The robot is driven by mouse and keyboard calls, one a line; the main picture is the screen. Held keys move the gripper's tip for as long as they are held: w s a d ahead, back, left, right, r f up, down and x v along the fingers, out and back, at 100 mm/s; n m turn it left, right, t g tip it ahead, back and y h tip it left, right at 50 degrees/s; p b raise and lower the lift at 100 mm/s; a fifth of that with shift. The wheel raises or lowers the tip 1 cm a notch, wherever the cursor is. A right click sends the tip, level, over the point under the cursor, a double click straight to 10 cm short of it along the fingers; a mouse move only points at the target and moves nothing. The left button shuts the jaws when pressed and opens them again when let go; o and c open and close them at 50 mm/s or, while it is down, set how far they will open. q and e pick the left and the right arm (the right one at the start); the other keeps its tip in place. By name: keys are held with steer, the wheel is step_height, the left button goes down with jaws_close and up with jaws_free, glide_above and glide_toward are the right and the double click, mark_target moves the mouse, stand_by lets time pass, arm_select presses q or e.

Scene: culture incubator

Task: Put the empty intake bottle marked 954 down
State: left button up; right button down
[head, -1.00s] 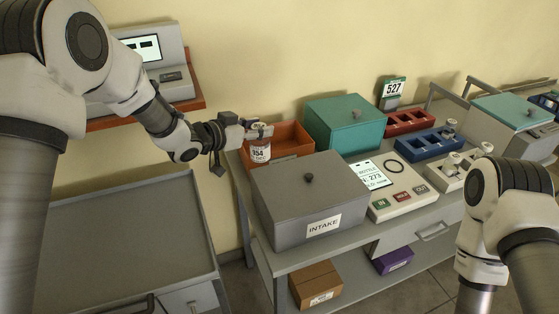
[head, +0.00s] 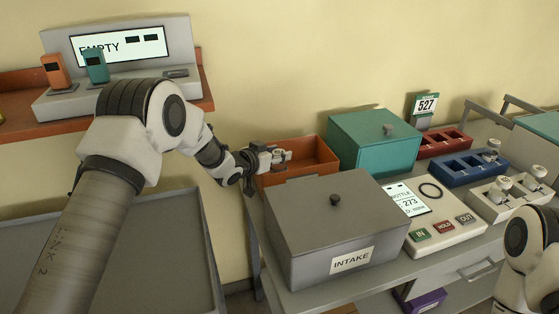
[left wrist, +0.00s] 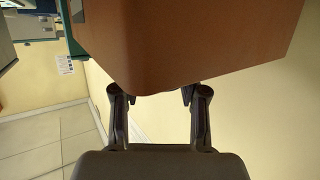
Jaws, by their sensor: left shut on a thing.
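My left gripper (head: 279,156) is at the left end of the open orange bin (head: 318,155), about level with its rim. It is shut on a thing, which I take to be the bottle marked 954. Its label does not show now; at most a small pale part shows between the fingers, and the rest is hidden. In the left wrist view the two fingers (left wrist: 160,97) stand apart, and the orange-brown wall of the bin (left wrist: 190,40) fills the space ahead of them. No bottle can be made out there. My right gripper is out of view.
The grey INTAKE box (head: 300,225) stands in front of the bin, and a teal box (head: 365,150) stands right of it. A button panel (head: 450,225) and blue rack (head: 460,172) are farther right. A display reading EMPTY (head: 120,45) is on the shelf.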

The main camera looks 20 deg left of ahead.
arm_select(q)
steer(key=shift+f, duration=0.95)
steer(key=shift+s, duration=0.15)
steer(key=shift+f, duration=0.1)
steer(key=o, duration=1.1)
steer(key=shift+c, duration=0.2)
steer(key=shift+s+r, duration=0.1)
steer(key=shift+r, duration=0.1)
steer(key=b+v, duration=0.1)
steer(key=v, duration=1)
steer(key=shift+s+a, duration=0.2)
steer(key=shift+s, duration=0.1)
steer(key=shift+r, duration=0.1)
